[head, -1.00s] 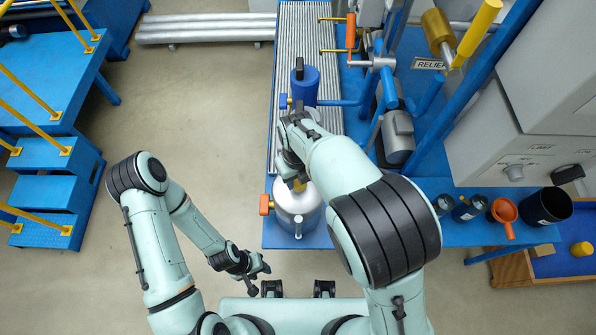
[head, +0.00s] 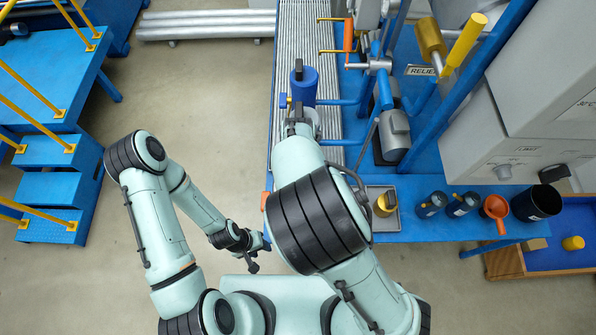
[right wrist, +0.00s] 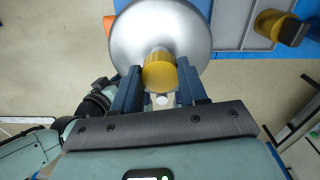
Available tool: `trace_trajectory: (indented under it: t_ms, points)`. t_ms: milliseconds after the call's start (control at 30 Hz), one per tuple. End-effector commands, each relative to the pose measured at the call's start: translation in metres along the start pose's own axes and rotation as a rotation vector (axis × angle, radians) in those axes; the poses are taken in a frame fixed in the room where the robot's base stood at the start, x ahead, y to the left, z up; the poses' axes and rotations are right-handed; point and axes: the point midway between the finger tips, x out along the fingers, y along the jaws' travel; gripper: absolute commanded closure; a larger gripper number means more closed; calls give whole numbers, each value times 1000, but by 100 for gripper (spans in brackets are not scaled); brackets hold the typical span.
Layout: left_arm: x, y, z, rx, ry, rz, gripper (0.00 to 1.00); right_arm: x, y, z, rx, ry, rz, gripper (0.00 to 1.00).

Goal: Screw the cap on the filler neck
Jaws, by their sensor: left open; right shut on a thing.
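The silver tank (right wrist: 175,25) shows at the top of the right wrist view; in the head view my right arm hides it. A yellow cap (right wrist: 159,72) sits between the fingers of my right gripper (right wrist: 158,88), which is shut on it. The cap lies in line with the tank's short neck (right wrist: 158,52); I cannot tell whether its threads are engaged. In the head view my right fingers are hidden by the arm. My left gripper (head: 258,257) is open and empty, low in front of the table edge.
A grey tray (head: 385,222) holds a yellow piece with a dark handle (head: 386,204). A blue cylinder (head: 303,87), motor (head: 395,135) and blue frame posts crowd the back.

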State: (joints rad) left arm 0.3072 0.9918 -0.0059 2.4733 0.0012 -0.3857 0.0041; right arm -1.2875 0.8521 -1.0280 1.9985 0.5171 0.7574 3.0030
Motion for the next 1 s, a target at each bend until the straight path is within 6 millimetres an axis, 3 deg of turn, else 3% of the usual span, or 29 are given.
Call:
trace_trajectory:
  t_ms: [33, 200, 267, 333, 1000]
  points:
    - [-9, 6, -9, 4, 11, 4, 57, -8, 0, 6, 23, -14, -1, 94]
    - [-20, 15, -22, 10, 27, 10, 57, -7, -1, 7, 153, -17, -4, 94]
    - [-18, 14, -20, 9, 25, 9, 57, -4, -1, 5, 201, -14, -4, 94]
    - [-17, 13, -19, 8, 23, 8, 57, -4, -1, 5, 238, -14, -1, 100]
    - [-16, 12, -18, 8, 21, 7, 57, -3, 0, 3, 496, -9, 4, 100]
